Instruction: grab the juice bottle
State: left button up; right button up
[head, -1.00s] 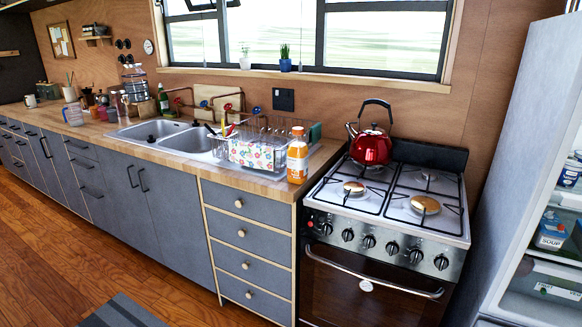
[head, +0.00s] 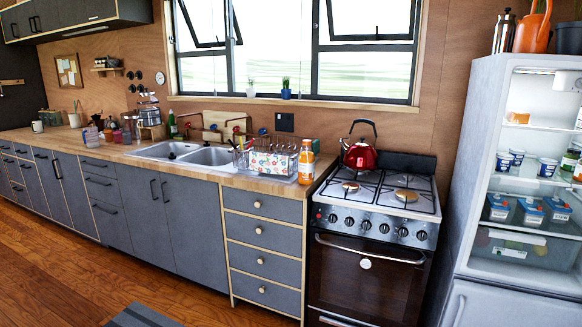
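The juice bottle (head: 306,162) is orange with a pale label and an orange cap. It stands upright on the wooden counter (head: 262,184), near its right end, just left of the stove. Its right side is next to the stove top, and the dish rack is close on its left. Neither of my grippers shows in the head view, so their state is hidden.
A dish rack (head: 272,162) with a flowered cloth stands left of the bottle. A red kettle (head: 361,155) sits on the stove (head: 378,205). The fridge (head: 460,190) at right shows its stocked shelves. The wooden floor (head: 70,270) in front is mostly clear, with a grey rug.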

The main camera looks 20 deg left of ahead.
aim_at(307, 159)
jog(key=u, duration=1)
jog(key=i, duration=1.25)
jog(key=u, duration=0.5)
jog(key=i, duration=1.6)
jog(key=z, duration=1.5)
jog(key=i, duration=0.65)
jog(key=z, duration=0.7)
